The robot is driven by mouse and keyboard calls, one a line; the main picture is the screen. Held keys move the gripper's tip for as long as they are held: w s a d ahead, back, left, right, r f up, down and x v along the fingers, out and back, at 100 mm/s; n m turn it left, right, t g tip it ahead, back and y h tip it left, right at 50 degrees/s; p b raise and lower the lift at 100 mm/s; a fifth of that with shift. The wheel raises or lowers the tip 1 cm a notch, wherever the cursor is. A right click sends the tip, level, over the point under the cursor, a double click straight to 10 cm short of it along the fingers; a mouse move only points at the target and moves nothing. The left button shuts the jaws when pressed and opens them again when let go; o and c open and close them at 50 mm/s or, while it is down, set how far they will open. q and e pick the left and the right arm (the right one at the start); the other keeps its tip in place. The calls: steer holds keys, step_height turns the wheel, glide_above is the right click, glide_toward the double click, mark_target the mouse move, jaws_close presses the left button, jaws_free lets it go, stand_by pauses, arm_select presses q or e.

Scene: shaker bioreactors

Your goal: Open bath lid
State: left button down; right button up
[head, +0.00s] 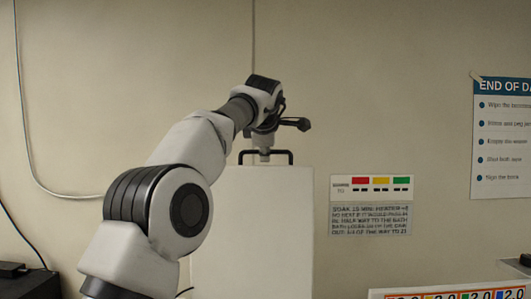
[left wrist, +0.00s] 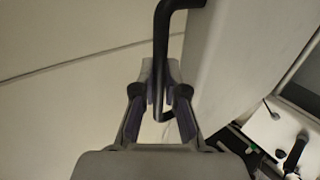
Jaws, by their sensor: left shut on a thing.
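The bath lid shows in the head view as a white panel (head: 252,235) standing upright in front of the wall, with a black handle (head: 286,153) along its top edge. My left gripper (head: 264,148) is at the handle, above the top of the panel. In the left wrist view, the black handle bar (left wrist: 161,50) runs down between the fingers of my left gripper (left wrist: 160,100), which is shut on it. The white lid face (left wrist: 235,55) is to the right of the handle there. The bath itself is not clearly visible. My right gripper is not in view.
A sign with red, yellow and green blocks (head: 372,188) is on the wall right of the panel. A poster (head: 503,138) hangs farther right. A cable (head: 25,130) runs down the wall at left. A dark box (head: 27,280) stands at lower left.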

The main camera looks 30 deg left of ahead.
arm_select(q)
steer(key=shift+f, duration=0.2)
steer(key=c, duration=1.2)
jaws_free()
steer(key=shift+w, duration=0.1)
steer(key=shift+a, duration=0.1)
steer(key=v, duration=1.1)
steer(key=shift+r, duration=0.3)
steer(key=shift+s+d, duration=0.25)
steer(key=shift+s, duration=0.05)
